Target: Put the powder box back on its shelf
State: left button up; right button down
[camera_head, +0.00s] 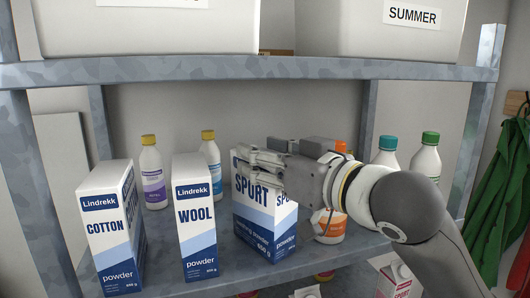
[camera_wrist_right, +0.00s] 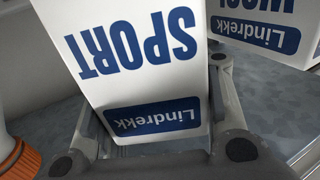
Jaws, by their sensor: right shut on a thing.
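My right gripper (camera_head: 264,168) is shut on the upper part of the SPORT powder box (camera_head: 262,228), a white and blue carton. The box is upright over the middle shelf board (camera_head: 200,285), right of the WOOL powder box (camera_head: 194,215). I cannot tell whether its base rests on the board. In the right wrist view the SPORT box (camera_wrist_right: 135,55) sits between the two fingers of the gripper (camera_wrist_right: 160,135), its lettering upside down. The COTTON powder box (camera_head: 110,228) stands further left. My left gripper is not in view.
Behind the boxes stand a purple-label bottle (camera_head: 152,172) and a blue-label bottle (camera_head: 211,160). Bottles with teal (camera_head: 388,146) and green (camera_head: 430,143) caps stand right. An orange-capped container (camera_head: 330,228) is partly behind my arm. The upper shelf (camera_head: 250,68) holds white bins (camera_head: 380,30).

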jog(key=shift+f, duration=0.15)
jog(key=c, duration=0.7)
grip_release()
jog(key=shift+c, duration=0.2)
jog(key=shift+s+r, duration=0.15)
jog(key=shift+r, duration=0.05)
jog(key=b+v, duration=0.3)
jog(key=v, duration=0.9)
